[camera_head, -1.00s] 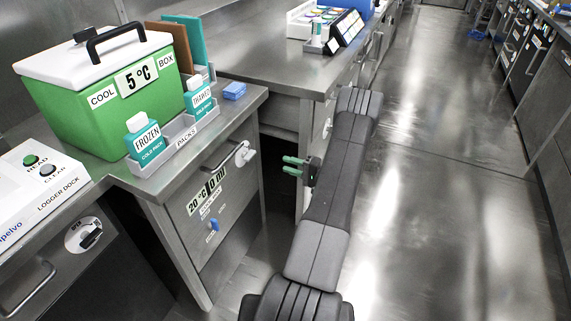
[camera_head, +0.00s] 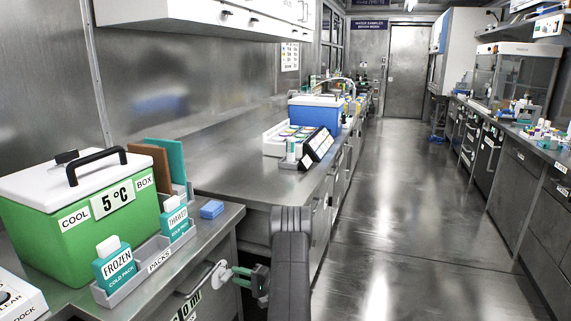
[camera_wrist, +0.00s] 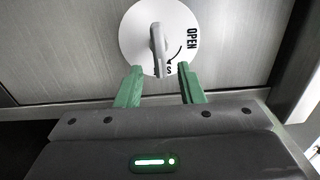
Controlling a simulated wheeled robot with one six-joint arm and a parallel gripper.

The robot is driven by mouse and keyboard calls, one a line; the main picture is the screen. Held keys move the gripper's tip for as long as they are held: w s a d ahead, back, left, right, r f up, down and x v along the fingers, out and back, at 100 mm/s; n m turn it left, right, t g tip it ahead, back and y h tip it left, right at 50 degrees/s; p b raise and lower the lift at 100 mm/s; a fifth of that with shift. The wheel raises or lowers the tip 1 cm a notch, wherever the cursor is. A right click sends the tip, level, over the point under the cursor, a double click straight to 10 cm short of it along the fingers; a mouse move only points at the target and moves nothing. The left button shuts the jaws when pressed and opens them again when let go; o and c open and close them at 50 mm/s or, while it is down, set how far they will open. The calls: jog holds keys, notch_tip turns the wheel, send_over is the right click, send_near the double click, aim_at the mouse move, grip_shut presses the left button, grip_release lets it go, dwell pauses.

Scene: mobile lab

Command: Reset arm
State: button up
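My gripper (camera_head: 236,276) is at the front of the drawer cabinet beneath the cool box bench, with its green fingers pointing left at a round white latch (camera_head: 217,272). In the wrist view my gripper (camera_wrist: 160,69) is open, its two fingers well apart. The white latch disc (camera_wrist: 186,28), marked "OPEN", lies straight ahead, and its grey handle (camera_wrist: 157,42) points down in line with the gap between the fingertips. I see no finger touching the handle; the exact depth between them is unclear. My dark arm hides part of the cabinet fronts.
On the left bench are the green cool box (camera_head: 85,222) reading 5 °C, a packs tray (camera_head: 160,260) with frozen and thawed cold packs, and a blue block (camera_head: 212,209). A blue box (camera_head: 316,113) stands farther back. The aisle floor (camera_head: 405,230) on the right is clear.

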aim_at(225, 275)
jog(key=shift+x, duration=1.15)
jog(key=shift+d, duration=0.1)
jog(key=p+v, duration=0.1)
jog(key=v, duration=1.3)
jog(key=b+x, duration=0.1)
jog(key=x, duration=1.3)
jog(key=shift+r+n+b, duration=0.1)
jog(key=shift+n+b, duration=0.35)
jog(key=shift+n, duration=0.35)
jog(key=n, duration=0.2)
jog(key=n+b, duration=0.1)
jog(key=shift+s+r+n, duration=0.1)
jog(key=shift+r+n, duration=0.25)
jog(key=shift+n, duration=0.05)
